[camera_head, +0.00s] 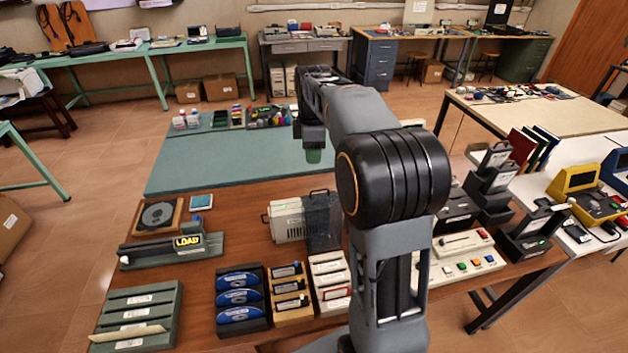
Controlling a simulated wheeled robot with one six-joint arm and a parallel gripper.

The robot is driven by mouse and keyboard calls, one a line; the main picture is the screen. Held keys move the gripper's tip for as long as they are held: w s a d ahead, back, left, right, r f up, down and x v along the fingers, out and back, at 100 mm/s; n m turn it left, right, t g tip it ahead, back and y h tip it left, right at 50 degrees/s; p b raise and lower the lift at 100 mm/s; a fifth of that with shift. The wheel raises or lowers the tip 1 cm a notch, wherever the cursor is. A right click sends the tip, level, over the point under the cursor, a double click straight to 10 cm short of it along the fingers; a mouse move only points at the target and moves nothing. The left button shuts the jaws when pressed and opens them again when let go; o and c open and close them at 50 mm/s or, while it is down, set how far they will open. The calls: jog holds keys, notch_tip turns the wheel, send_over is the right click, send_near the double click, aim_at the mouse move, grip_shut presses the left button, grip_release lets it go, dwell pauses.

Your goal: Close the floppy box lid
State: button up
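A beige box (286,221) stands on the brown wooden table, left of my arm. A dark, see-through panel (322,222) stands at its right side and looks like a raised lid; I take this to be the floppy box, but cannot read its label. My arm hides the area just right of the panel. My gripper (314,156) hangs pointing down over the green mat, beyond and above the box, and does not touch it. Its end is small and dark with a green part, and I cannot make out whether the fingers are apart.
Racks with blue discs (239,297) and cartridges (290,293) stand in front of the box. A LOAD sign unit (171,247) and a grey-green rack (137,313) are at left. Dark devices (487,187) stand right of my arm. The green mat (215,160) behind is mostly clear.

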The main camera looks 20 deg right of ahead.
jog(key=shift+n, duration=0.9)
jog(key=f, duration=0.4)
jog(key=w+d+f+p, duration=0.1)
jog(key=f, duration=0.4)
jog(key=f+p, duration=0.1)
jog(key=f, duration=0.4)
jog(key=shift+w+d, duration=0.15)
jog(key=shift+w, duration=0.2)
grip_shut()
